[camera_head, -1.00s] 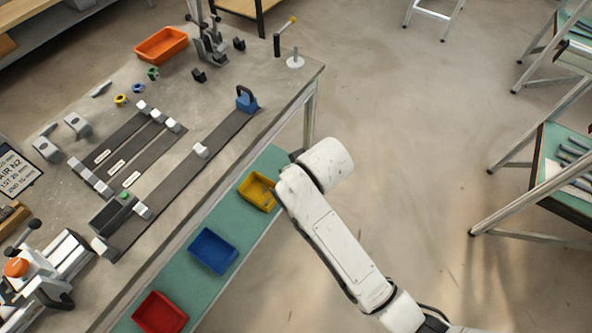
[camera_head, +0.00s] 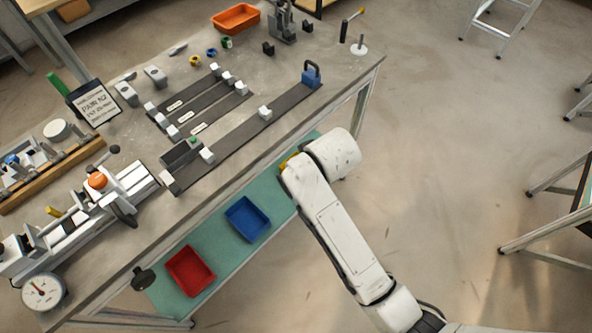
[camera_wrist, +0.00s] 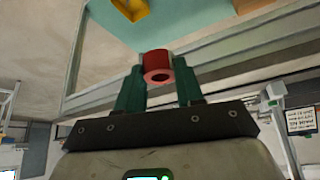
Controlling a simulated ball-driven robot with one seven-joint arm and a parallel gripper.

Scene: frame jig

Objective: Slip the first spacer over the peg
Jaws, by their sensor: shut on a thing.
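My gripper (camera_wrist: 159,84) shows in the wrist view with two dark green fingers shut on a red spacer (camera_wrist: 155,60). The spacer is a short ring, and its open end with the hole faces the camera. In the head view my arm's end hides the gripper and the spacer. A thin upright pin on a round white base (camera_head: 360,50), possibly the peg, stands at the bench's far right corner. The held spacer is well apart from it. Yellow, blue and green rings (camera_head: 211,53) lie near the back of the bench.
The grey bench (camera_head: 140,270) carries a long dark rail, several blocks, an orange bin (camera_head: 236,18) and a vise-like fixture at the left. Blue (camera_head: 247,219) and red (camera_head: 190,271) bins sit on a lower green shelf. Open floor lies to the right.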

